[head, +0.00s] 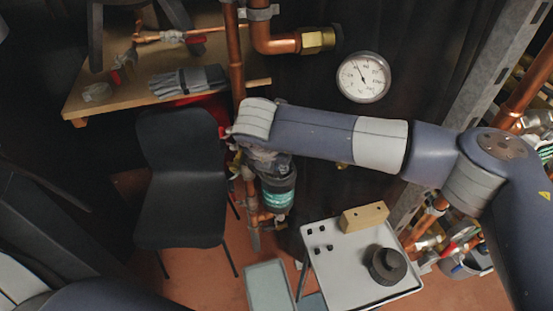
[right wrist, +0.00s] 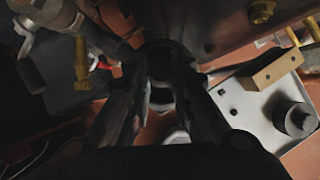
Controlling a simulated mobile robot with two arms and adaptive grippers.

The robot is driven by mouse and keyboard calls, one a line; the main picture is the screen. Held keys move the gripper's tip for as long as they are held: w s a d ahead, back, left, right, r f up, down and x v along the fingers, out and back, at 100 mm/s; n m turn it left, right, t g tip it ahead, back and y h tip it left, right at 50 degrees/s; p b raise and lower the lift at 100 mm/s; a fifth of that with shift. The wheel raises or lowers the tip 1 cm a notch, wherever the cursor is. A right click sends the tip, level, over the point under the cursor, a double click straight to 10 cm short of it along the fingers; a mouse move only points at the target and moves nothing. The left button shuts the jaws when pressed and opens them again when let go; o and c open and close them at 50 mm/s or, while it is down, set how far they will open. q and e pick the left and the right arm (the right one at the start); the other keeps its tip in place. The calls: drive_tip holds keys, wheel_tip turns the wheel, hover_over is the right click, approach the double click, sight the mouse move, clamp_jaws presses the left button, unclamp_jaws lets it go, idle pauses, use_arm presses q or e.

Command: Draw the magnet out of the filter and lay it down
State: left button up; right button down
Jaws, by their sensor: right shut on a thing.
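The filter (head: 277,192) is a dark canister with a teal label, upright on the copper pipework in the middle of the head view. My right arm reaches in from the right. Its gripper (head: 266,163) is at the filter's top, mostly covered by my wrist. In the right wrist view the two dark fingers (right wrist: 162,78) are closed on a dark piece, which I take for the magnet (right wrist: 160,62). Shadow hides its lower end, so I cannot tell how far it sits in the filter. My left gripper is not in view.
A light grey tray table (head: 345,285) at lower right carries a drilled wooden block (head: 364,217), a black round piece (head: 386,266) and several small black pieces. Its front left is bare. A black chair (head: 183,170) stands left. A copper pipe (head: 235,60) and gauge (head: 363,77) are near my arm.

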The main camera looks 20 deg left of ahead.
drive_tip(key=shift+r, duration=0.15)
drive_tip(key=shift+r, duration=2)
wheel_tip(320, 180, up, 4)
drive_tip(key=shift+r, duration=0.1)
drive_tip(key=shift+r+p, duration=0.45)
drive_tip(key=shift+r, duration=2.35)
